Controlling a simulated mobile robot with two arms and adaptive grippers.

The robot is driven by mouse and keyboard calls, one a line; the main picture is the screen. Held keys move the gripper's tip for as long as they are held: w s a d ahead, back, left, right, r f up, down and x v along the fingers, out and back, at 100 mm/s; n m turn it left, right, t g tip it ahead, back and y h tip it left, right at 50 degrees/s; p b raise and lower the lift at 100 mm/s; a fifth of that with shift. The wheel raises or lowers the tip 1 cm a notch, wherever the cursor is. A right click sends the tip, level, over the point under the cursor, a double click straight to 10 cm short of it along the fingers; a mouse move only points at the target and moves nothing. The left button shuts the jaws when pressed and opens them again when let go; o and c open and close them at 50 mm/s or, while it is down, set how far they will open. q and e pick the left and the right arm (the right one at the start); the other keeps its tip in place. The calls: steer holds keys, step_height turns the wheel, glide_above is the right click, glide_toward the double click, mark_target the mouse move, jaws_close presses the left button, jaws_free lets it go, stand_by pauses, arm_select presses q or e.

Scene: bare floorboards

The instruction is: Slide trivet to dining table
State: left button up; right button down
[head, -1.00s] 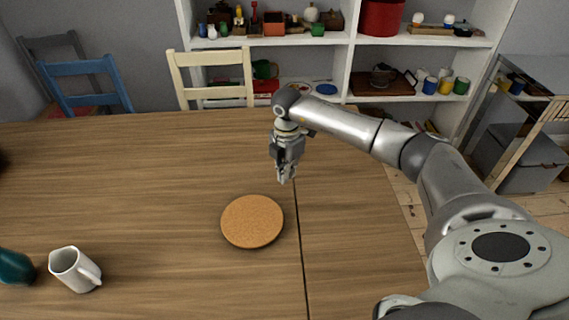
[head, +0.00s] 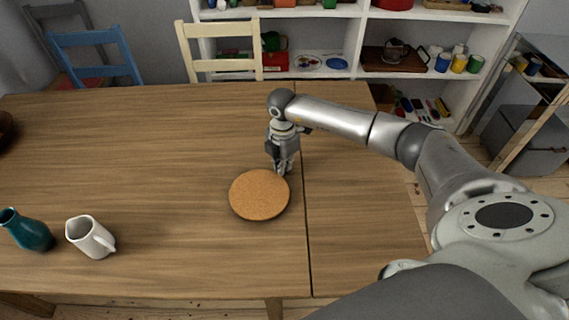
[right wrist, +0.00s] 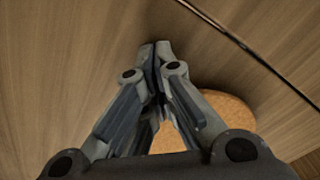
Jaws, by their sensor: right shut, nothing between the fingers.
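The trivet (head: 258,196) is a round, flat cork disc. It lies on the wooden dining table (head: 150,150), just left of a dark seam in the tabletop. My right gripper (head: 283,171) points down at the trivet's far right edge in the head view. Its fingers are shut with nothing between them. I cannot tell whether the fingertips touch the rim. In the right wrist view the shut fingertips (right wrist: 160,46) show in front of the tabletop, and part of the trivet (right wrist: 229,108) shows behind the fingers. My left gripper is not in view.
A cream chair (head: 220,50) and a blue chair (head: 90,55) stand behind the table, before a white shelf (head: 350,40). The table's middle is clear.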

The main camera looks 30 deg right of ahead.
mark_target(262, 183)
steer(key=a+p, duration=0.1)
steer(key=a, duration=0.2)
steer(key=s+a, duration=0.1)
steer(key=a, duration=0.3)
steer(key=shift+s+a+r+p, duration=0.1)
steer(key=shift+s+p, duration=0.1)
steer(key=shift+p, duration=0.2)
steer(key=shift+a, duration=0.4)
steer(key=shift+d, duration=0.15)
